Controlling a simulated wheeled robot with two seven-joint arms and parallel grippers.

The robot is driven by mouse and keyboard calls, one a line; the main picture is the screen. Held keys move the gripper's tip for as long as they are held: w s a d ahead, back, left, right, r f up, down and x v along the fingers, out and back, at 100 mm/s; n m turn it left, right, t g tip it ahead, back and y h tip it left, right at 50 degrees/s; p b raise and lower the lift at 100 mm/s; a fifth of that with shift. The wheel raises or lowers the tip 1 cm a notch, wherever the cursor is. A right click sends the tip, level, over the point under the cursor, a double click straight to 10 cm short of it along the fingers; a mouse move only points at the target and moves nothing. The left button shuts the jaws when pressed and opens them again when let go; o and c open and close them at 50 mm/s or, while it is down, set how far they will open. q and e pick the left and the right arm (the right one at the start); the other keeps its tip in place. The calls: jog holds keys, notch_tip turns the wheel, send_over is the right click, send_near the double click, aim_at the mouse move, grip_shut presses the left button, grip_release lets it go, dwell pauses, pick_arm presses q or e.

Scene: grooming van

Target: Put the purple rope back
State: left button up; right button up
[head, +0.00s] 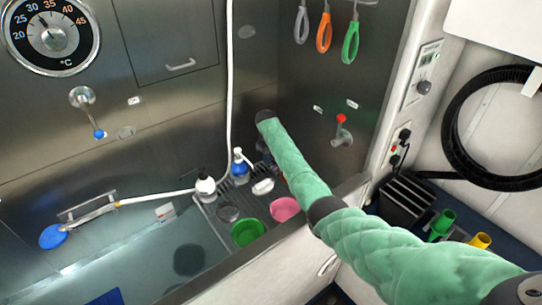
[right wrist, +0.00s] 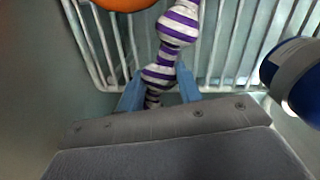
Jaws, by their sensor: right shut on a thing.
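The purple rope (right wrist: 176,27), striped purple and white with knotted bulges, shows in the right wrist view. It lies along a white wire rack (right wrist: 108,50). My right gripper (right wrist: 158,92) has its blue fingers shut on the near end of the rope. In the head view my green-sleeved right arm reaches down towards the rack area in the tub and hides most of the gripper and the rope. My left gripper is not in view.
An orange round thing (right wrist: 126,3) and a blue bottle (right wrist: 292,72) are close to the gripper. In the head view, a pump bottle (head: 239,163), a green bowl (head: 248,233) and a pink bowl (head: 285,209) stand near. Coloured loops (head: 324,33) hang on the back wall.

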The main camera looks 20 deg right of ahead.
jog(key=shift+f, duration=0.15)
jog(key=shift+d, duration=0.1)
jog(key=o, duration=1)
jog(key=shift+f, duration=0.1)
jog(key=shift+o, duration=0.2)
